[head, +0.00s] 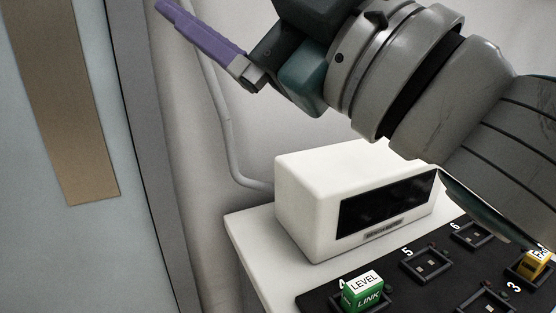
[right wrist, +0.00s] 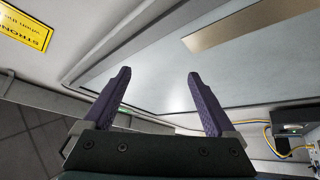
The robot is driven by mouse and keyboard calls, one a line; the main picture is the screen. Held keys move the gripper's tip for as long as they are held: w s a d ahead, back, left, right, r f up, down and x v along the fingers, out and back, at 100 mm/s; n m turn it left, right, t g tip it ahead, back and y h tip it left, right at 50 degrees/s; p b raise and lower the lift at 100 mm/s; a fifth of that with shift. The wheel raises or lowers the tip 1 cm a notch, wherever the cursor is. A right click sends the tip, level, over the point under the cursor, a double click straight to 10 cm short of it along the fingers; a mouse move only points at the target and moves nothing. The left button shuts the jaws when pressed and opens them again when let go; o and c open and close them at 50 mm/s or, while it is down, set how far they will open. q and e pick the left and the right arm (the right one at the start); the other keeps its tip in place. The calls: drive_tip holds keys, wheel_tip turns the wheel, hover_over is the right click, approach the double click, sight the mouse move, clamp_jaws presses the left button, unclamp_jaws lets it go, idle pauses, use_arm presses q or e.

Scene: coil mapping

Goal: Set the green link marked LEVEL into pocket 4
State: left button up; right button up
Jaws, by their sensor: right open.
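The green link marked LEVEL (head: 363,293) stands upright at pocket 4 on the black board (head: 393,289), at the bottom of the head view. It covers most of the pocket and the digit, so I cannot tell how deep it sits. My right gripper (head: 168,8) is up at the top left of the head view, well away from the link and above the white box. In the right wrist view my right gripper (right wrist: 158,76) has its two purple fingers apart with nothing between them. My left gripper is in neither view.
Pockets 5 (head: 447,265) and 6 (head: 486,237) are empty. A yellow link (head: 538,263) stands on the board at the right edge. A white box with a dark screen (head: 297,217) stands behind the board. A grey door panel (head: 50,260) is at the left.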

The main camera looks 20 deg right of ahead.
drive_tip(key=d+f+m+g+h, duration=0.4)
drive_tip(key=d+f+m+h, duration=0.65)
drive_tip(key=f, duration=0.25)
drive_tip(key=s+f+m+g, duration=0.1)
drive_tip(key=s+f+g, duration=0.3)
drive_tip(key=s+f, duration=0.2)
drive_tip(key=s+f+m+g, duration=0.1)
drive_tip(key=s+f+g, duration=0.3)
drive_tip(key=s+f, duration=0.2)
drive_tip(key=s+f+m+g, duration=0.1)
drive_tip(key=s+f+g, duration=0.3)
drive_tip(key=s, duration=0.5)
drive_tip(key=shift+d+f+m+g, duration=0.1)
drive_tip(key=shift+f+m+g, duration=0.25)
drive_tip(key=shift+f, duration=0.6)
wheel_tip(320, 180, up, 50)
drive_tip(key=p, duration=4.9)
drive_tip(key=shift+f+p, duration=0.15)
drive_tip(key=shift+p, duration=0.25)
